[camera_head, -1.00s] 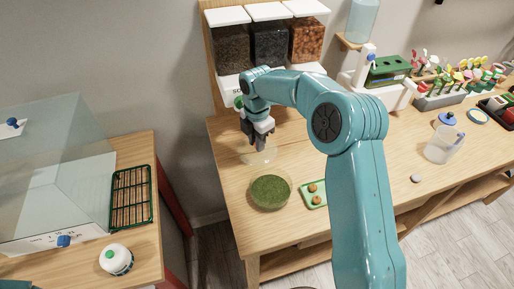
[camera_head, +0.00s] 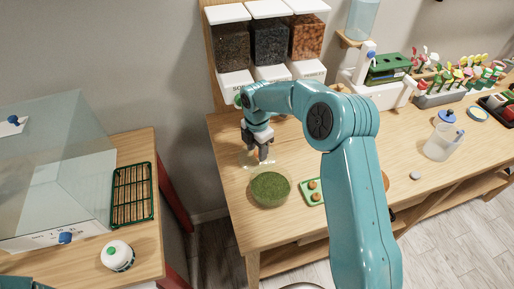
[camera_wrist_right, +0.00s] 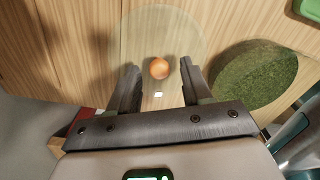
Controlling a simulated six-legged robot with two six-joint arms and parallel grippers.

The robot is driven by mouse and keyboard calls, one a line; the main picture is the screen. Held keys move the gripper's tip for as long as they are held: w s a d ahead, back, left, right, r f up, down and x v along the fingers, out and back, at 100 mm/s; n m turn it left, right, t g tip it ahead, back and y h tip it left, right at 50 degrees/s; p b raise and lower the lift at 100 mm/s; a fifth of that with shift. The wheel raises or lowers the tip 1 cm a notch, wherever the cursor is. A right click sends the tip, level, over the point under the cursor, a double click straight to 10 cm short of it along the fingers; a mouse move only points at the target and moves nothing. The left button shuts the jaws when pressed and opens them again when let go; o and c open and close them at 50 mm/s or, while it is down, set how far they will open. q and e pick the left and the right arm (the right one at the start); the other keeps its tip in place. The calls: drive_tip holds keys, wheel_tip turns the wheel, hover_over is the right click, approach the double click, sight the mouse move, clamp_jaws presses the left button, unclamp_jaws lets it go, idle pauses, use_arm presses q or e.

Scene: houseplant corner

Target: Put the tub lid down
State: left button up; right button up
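The clear round tub lid (camera_wrist_right: 160,28) with its orange knob (camera_wrist_right: 159,68) is under my right gripper. It appears to lie on the wooden table, but its see-through edge is hard to make out. In the head view my right gripper (camera_head: 262,156) points down at the lid, just behind the tub of green moss (camera_head: 270,188). In the right wrist view my right gripper (camera_wrist_right: 160,80) is open, with its fingers on either side of the knob and a gap on both sides. The tub (camera_wrist_right: 255,80) is open on top, at the right there. My left gripper is out of view.
A clear jug (camera_head: 440,146) and a grey pebble (camera_head: 415,175) are farther right. Dispensers (camera_head: 270,45) stand at the back. A glass case (camera_head: 60,170) is on the left table.

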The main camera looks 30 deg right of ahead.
sight(257, 153)
wheel_tip(257, 153, up, 12)
drive_tip(key=shift+r, duration=0.25)
idle(0.3)
drive_tip(key=shift+s+f, duration=0.1)
idle(0.4)
